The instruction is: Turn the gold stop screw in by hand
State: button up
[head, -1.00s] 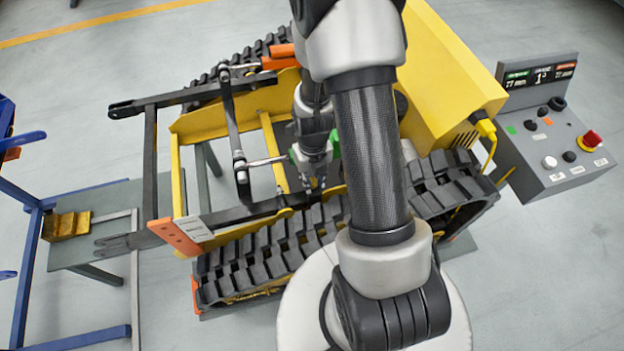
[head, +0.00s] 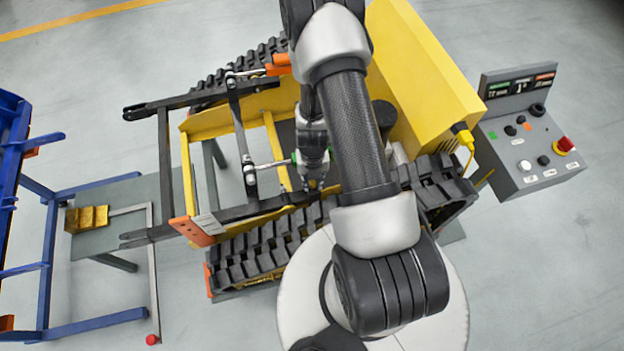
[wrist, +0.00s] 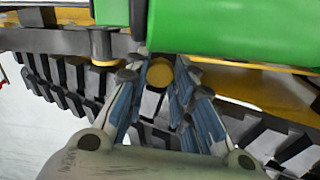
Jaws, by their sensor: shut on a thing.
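The gold stop screw (wrist: 160,73) shows as a round gold head in the wrist view, between the fingertips of my gripper (wrist: 159,82). The blue-grey fingers close in on it from both sides, and the jaws are shut on it. In the head view my gripper (head: 313,186) points down at the near side of the yellow tracked carrier, by the dark lift arm (head: 262,207) above the near track. A small gold spot shows at its tips there. The screw's shank and thread are hidden.
A large green part (wrist: 235,28) lies close above the fingers in the wrist view. The black track (head: 265,245) runs below. A grey control console (head: 530,150) with a red button stands right. A blue frame (head: 45,265) and a yellow block (head: 87,218) are left.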

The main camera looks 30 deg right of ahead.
jog(key=m, duration=0.9)
jog(key=shift+f+m, duration=0.1)
jog(key=shift+m, duration=0.2)
jog(key=o, duration=0.9)
